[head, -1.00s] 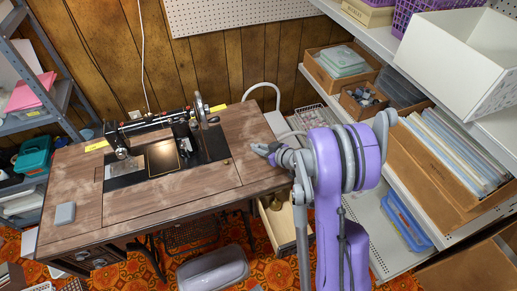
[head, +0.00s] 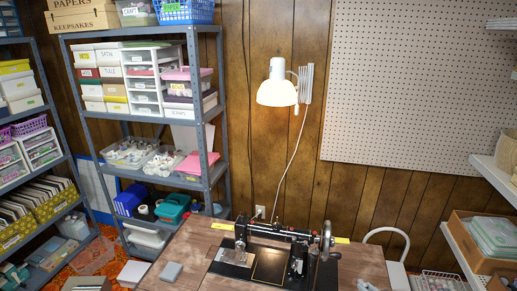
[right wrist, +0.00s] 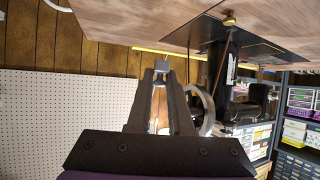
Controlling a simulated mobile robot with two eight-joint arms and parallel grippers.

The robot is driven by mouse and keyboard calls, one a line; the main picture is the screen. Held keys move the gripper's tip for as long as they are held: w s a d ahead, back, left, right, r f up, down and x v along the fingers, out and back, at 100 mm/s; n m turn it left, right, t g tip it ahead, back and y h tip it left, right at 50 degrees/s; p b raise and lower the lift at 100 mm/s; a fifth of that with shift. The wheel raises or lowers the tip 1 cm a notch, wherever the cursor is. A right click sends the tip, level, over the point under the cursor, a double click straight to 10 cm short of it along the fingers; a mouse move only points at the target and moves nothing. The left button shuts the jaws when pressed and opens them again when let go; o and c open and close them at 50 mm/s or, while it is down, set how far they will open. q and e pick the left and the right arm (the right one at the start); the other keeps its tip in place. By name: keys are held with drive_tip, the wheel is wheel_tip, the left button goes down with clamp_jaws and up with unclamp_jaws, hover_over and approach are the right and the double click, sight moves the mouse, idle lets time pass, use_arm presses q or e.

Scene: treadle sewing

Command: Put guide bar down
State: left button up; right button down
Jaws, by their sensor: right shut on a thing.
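My right gripper (right wrist: 167,72) fills the middle of the right wrist view, its two dark fingers pointing up in that picture. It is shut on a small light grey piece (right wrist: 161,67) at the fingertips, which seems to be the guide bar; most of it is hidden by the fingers. The tip of my right gripper (head: 366,286) just shows at the bottom edge of the head view, over the right part of the sewing table (head: 350,262). The sewing machine (head: 280,234) stands left of it. My left gripper is not in view.
A yellow strip (head: 342,240) lies along the table's back edge, behind the machine. A white chair back (head: 387,232) stands behind the right side. Shelves (head: 207,125) stand at left. The table's right part looks clear.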

use_arm(q)
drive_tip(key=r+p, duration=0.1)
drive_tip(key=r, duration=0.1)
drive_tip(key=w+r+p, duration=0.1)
drive_tip(key=p, duration=0.1)
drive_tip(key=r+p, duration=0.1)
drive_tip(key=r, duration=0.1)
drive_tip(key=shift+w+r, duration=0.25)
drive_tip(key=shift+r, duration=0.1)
use_arm(e)
drive_tip(key=w+a+r, duration=0.1)
drive_tip(key=a, duration=0.8)
drive_tip(key=w+a+r, duration=0.2)
drive_tip(key=a, duration=0.7)
drive_tip(key=shift+w+m+h, duration=0.15)
drive_tip(key=shift+m+h, duration=0.15)
